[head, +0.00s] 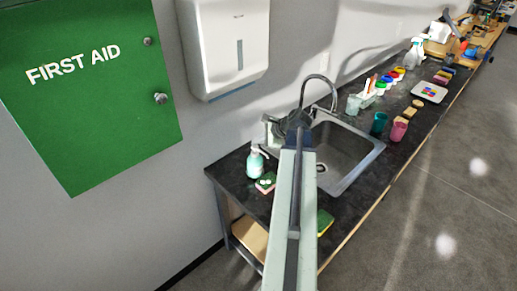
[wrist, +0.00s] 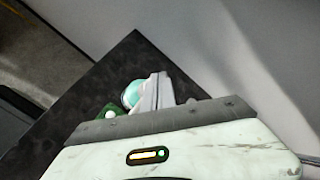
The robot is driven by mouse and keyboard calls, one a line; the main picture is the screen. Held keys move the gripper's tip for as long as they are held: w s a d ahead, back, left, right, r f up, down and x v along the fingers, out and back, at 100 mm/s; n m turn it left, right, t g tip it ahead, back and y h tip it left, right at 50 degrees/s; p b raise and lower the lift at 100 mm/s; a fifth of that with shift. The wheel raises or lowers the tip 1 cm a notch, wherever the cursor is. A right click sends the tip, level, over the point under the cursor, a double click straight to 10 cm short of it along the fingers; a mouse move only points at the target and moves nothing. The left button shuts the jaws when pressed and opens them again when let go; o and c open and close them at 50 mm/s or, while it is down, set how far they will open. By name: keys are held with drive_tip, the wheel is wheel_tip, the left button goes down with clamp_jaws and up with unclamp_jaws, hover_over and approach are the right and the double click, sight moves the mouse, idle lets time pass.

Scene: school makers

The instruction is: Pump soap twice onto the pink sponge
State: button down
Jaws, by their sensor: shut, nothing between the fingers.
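The teal soap bottle (head: 255,164) with its white pump head stands upright near the left end of the black counter. The pink and green sponge (head: 266,188) lies just in front of it, pink side showing, with what look like white soap blobs on top. My gripper (head: 273,131) is shut and empty, above the counter between the bottle and the sink. In the wrist view my closed fingers (wrist: 160,82) partly cover the teal bottle (wrist: 131,94); the sponge's green edge (wrist: 91,127) and a white blob show beside it. I cannot tell whether the fingers touch the pump.
The sink (head: 350,150) with its curved faucet (head: 320,78) is right of my arm. Another green and yellow sponge (head: 325,221) lies at the front edge. Cups (head: 379,122) and paint pots stand farther right. A white dispenser (head: 225,50) hangs on the wall.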

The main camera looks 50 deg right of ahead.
sight(257, 147)
drive_tip(key=shift+r, duration=0.1)
wheel_tip(257, 147, up, 6)
drive_tip(key=p, duration=0.6)
idle(0.5)
